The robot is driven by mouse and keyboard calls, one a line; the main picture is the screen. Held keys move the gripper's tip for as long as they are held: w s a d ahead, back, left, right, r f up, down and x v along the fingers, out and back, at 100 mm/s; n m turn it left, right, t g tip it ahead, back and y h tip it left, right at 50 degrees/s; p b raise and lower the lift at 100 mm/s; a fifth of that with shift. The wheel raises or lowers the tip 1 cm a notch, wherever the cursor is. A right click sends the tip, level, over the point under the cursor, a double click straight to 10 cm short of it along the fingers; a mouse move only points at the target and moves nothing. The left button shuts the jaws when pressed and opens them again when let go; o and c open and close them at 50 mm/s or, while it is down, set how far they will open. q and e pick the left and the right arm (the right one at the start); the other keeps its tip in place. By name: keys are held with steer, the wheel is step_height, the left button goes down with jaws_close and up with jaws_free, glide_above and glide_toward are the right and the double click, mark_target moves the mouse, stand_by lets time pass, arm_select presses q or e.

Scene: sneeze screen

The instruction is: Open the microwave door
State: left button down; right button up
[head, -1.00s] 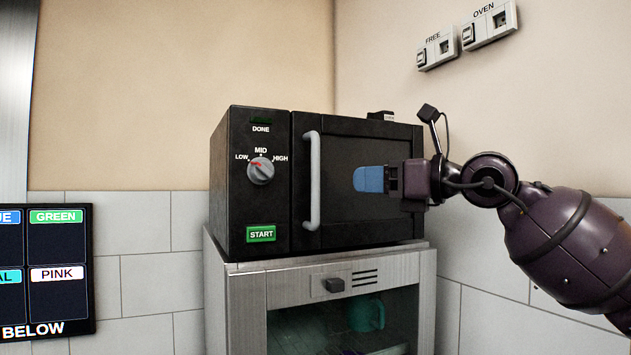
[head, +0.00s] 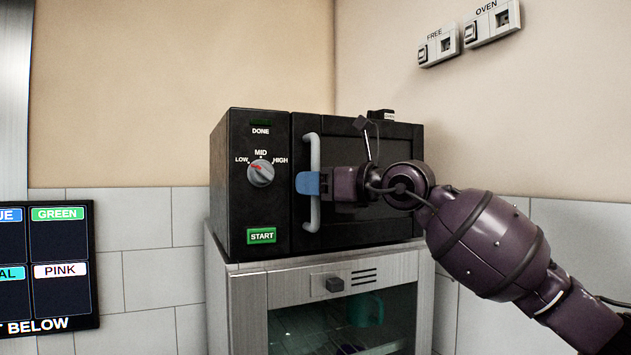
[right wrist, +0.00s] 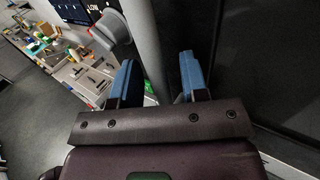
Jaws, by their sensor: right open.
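The black microwave (head: 368,228) stands on a grey cabinet with its door (head: 368,145) closed. A light grey vertical handle (head: 314,150) runs along the left side of the door. My right gripper (head: 308,184) is at the handle's middle height, its blue fingertips overlapping the handle in the head view. In the right wrist view the two blue fingers of the gripper (right wrist: 157,82) are apart, and the grey handle bar (right wrist: 147,45) passes between them. Whether either finger touches the bar cannot be told. My left gripper is not in view.
The microwave's control panel (head: 261,210) has a dial (head: 261,172) and a green START button (head: 262,235), left of the handle. The cabinet (head: 247,307) below has a glass door and small dark knob. Wall sockets (head: 492,22) are at upper right, a colour-label board (head: 62,265) at lower left.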

jaws_close()
steer(key=shift+s+d, duration=0.1)
steer(key=shift+s, duration=0.05)
steer(key=s+d+n+g+y+b, duration=0.1)
steer(key=s+d+n+g+b, duration=0.1)
steer(key=s+d+g, duration=0.3)
steer(key=s+d+n+g+y+b, duration=0.2)
steer(key=s+d+n+g, duration=0.3)
steer(key=d, duration=0.8)
steer(key=shift+s+g+b, duration=0.5)
steer(key=shift+s, duration=1.3)
steer(key=shift+d, duration=0.15)
